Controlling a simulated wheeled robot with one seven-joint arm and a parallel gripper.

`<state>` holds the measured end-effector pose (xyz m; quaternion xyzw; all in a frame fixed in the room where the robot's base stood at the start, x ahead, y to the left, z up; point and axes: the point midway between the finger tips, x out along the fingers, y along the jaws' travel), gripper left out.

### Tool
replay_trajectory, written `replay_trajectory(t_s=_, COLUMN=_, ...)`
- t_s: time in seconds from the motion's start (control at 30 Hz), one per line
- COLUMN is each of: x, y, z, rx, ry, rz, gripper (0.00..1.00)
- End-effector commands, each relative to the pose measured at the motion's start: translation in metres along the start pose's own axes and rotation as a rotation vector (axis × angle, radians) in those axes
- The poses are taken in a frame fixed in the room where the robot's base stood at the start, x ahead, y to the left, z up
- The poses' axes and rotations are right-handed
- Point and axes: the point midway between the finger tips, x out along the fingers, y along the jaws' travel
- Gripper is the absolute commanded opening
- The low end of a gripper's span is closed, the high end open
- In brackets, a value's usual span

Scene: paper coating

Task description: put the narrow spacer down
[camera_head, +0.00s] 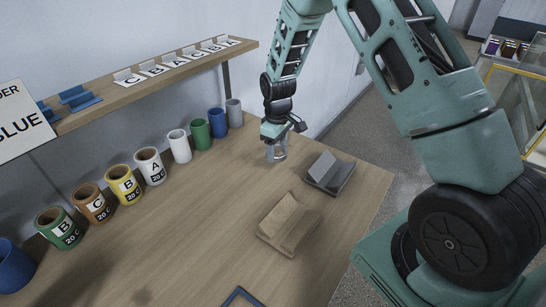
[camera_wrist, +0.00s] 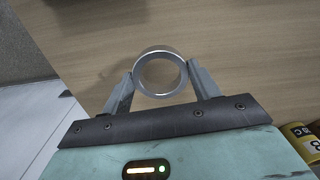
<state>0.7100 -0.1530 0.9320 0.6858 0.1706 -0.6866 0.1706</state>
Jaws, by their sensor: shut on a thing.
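The narrow spacer is a silver-grey metal ring (camera_wrist: 158,51) seen nearly end-on in the wrist view. My gripper (camera_wrist: 160,76) is shut on it, with one finger on each side of its outer wall. In the head view, my gripper (camera_head: 276,153) points down over the far part of the wooden table (camera_head: 215,215). The ring is small there and hard to tell from the fingers. Whether its underside touches the table or hangs just above cannot be told.
A dark grey stand (camera_head: 330,180) is just right of my gripper, and a brown wooden stand (camera_head: 288,228) is nearer. Several coloured rolls (camera_head: 123,192) line the wall side under a shelf (camera_head: 150,86). Bare table lies left of my gripper.

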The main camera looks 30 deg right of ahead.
Motion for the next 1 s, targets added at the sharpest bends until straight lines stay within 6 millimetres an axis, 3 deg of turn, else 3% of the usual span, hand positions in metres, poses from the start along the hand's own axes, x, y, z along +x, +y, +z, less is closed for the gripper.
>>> replay_trajectory(t_s=0.33, x=0.041, y=0.0, z=0.0, rx=0.001, ry=0.0, rz=-0.001, gripper=0.35)
replay_trajectory(t_s=0.77, x=0.05, y=0.0, z=0.0, rx=0.001, ry=0.001, rz=0.0, gripper=0.35)
replay_trajectory(t_s=0.8, x=0.048, y=0.0, z=0.0, rx=0.001, ry=0.001, rz=0.0, gripper=0.72)
replay_trajectory(t_s=0.83, x=0.048, y=0.0, z=0.0, rx=0.001, ry=0.001, rz=0.0, gripper=0.8)
replay_trajectory(t_s=1.0, x=0.048, y=0.0, z=0.0, rx=0.001, ry=0.001, rz=0.0, gripper=0.82)
